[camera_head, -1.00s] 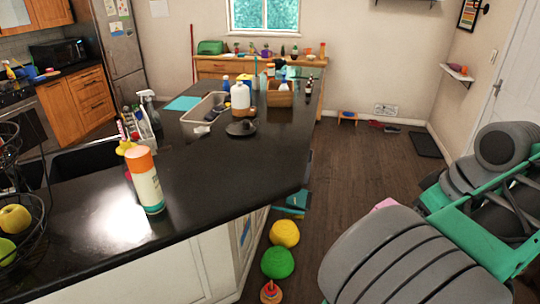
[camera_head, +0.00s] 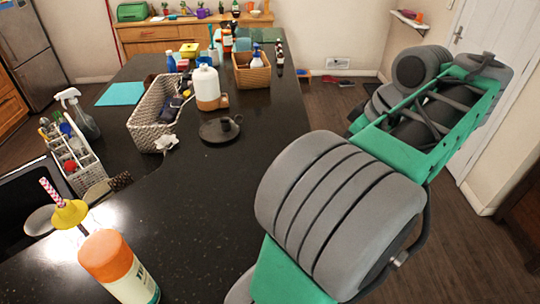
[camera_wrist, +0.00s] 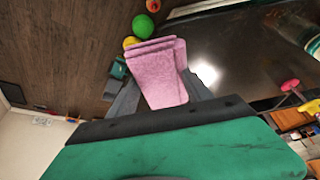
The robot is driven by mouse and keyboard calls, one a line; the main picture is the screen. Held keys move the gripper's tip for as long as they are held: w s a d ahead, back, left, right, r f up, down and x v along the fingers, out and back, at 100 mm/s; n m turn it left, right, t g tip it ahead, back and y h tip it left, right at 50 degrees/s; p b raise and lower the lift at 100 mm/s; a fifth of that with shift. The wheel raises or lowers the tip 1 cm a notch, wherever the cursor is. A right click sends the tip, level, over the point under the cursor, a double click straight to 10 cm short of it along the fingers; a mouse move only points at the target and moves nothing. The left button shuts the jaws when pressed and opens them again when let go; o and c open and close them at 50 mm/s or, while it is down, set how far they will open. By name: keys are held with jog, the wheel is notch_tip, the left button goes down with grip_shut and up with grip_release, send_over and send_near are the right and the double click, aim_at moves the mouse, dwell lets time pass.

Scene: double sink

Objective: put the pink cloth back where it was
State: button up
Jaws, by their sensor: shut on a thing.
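The pink cloth (camera_wrist: 160,72) is folded and shows in the middle of the wrist view. My gripper (camera_wrist: 158,92) is shut on it, with a dark grey finger on each side. The cloth sticks out past the fingers, beside the edge of the black counter and over the wooden floor in that view. In the head view the cloth and gripper are hidden behind my arm. I cannot tell which spot on the counter the cloth came from.
On the black counter (camera_head: 215,185) stand an orange-capped bottle (camera_head: 120,268), a white caddy (camera_head: 75,160), a grey basket (camera_head: 155,112), a white-and-brown jug (camera_head: 207,88), a dark candle holder (camera_head: 220,129) and a wicker basket (camera_head: 250,70). The middle of the counter is clear. A green ball (camera_wrist: 143,26) lies on the floor.

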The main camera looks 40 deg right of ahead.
jog(key=w+f+b, duration=0.3)
jog(key=w, duration=0.1)
jog(key=w+f+b, duration=0.3)
jog(key=w, duration=0.2)
jog(key=w+a+f+b, duration=0.1)
jog(key=w+f+b, duration=0.3)
jog(key=shift+w, duration=0.4)
notch_tip(320, 180, down, 3)
jog(key=shift+w+r+b, duration=0.1)
jog(key=shift+b, duration=0.55)
jog(key=shift+f, duration=0.2)
jog(key=o, duration=1.3)
